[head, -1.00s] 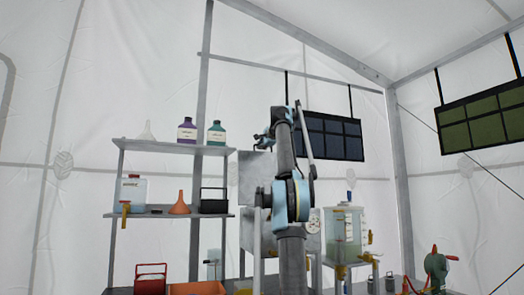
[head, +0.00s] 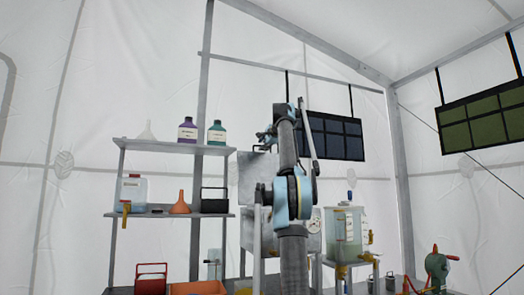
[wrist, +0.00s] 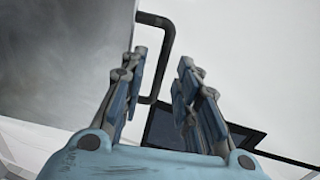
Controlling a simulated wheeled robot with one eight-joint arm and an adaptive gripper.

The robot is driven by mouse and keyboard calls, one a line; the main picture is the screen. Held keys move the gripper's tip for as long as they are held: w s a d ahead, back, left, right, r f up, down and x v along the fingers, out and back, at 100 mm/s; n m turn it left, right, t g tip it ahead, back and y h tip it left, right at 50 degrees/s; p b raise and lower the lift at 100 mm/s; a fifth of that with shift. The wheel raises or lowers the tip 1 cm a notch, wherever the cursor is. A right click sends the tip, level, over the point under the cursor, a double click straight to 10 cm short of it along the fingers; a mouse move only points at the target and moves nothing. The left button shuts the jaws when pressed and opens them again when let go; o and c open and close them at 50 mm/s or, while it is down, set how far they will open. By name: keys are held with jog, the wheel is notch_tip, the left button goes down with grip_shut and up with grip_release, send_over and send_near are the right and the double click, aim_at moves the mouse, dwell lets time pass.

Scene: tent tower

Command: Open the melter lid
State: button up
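The melter (head: 312,240) is a grey metal box behind my arm in the head view, partly hidden by it. Its flat grey lid (head: 257,180) stands raised above the box. In the wrist view the lid (wrist: 65,65) fills the left side, with a black bent-bar handle (wrist: 160,75) at its edge. My gripper (wrist: 162,62) is open, with the handle bar seen between its two fingers. Gaps show beside the bar; I cannot tell whether a finger touches it. In the head view my gripper (head: 267,136) is small, at the lid's upper edge.
A shelf (head: 165,214) with bottles, funnels and a jug stands left of the melter. A clear tank (head: 345,235) with yellow taps stands at its right. Dark panels (head: 335,138) hang behind my arm. A green hand pump (head: 437,268) is at lower right.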

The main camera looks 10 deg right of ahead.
jog(key=v, duration=0.9)
jog(key=shift+s, duration=0.4)
